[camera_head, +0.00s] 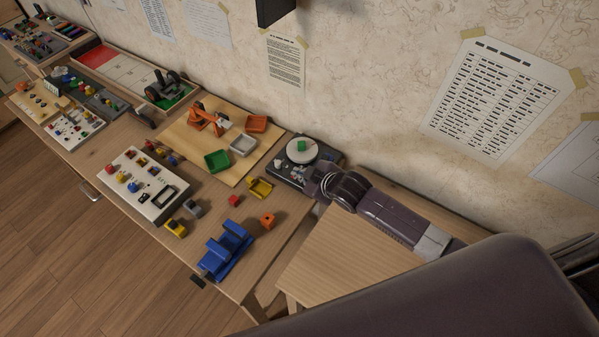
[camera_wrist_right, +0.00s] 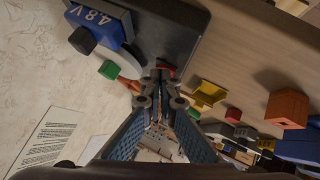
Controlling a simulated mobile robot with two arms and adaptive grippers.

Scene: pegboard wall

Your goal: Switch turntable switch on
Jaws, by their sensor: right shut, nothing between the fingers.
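The turntable (camera_head: 301,150), a pale disc on a dark base (camera_head: 285,176), stands at the back right of the table in the head view. A green cube (camera_head: 301,146) is on or at the disc. My right gripper (camera_head: 309,181) is shut and empty at the base's near right side. In the right wrist view its fingertips (camera_wrist_right: 160,76) meet over the dark base (camera_wrist_right: 180,32), beside a small red part (camera_wrist_right: 167,67) that may be the switch. The fingers partly hide this part, so I cannot tell contact or its position. My left gripper is not in view.
A yellow tray (camera_head: 259,188), a red cube (camera_head: 234,200), an orange block (camera_head: 267,220) and a blue holder (camera_head: 226,250) stand nearby on the table. A wooden board (camera_head: 190,150) carries coloured bins. A blue "48V" block (camera_wrist_right: 98,18) shows in the wrist view. The wall is close behind.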

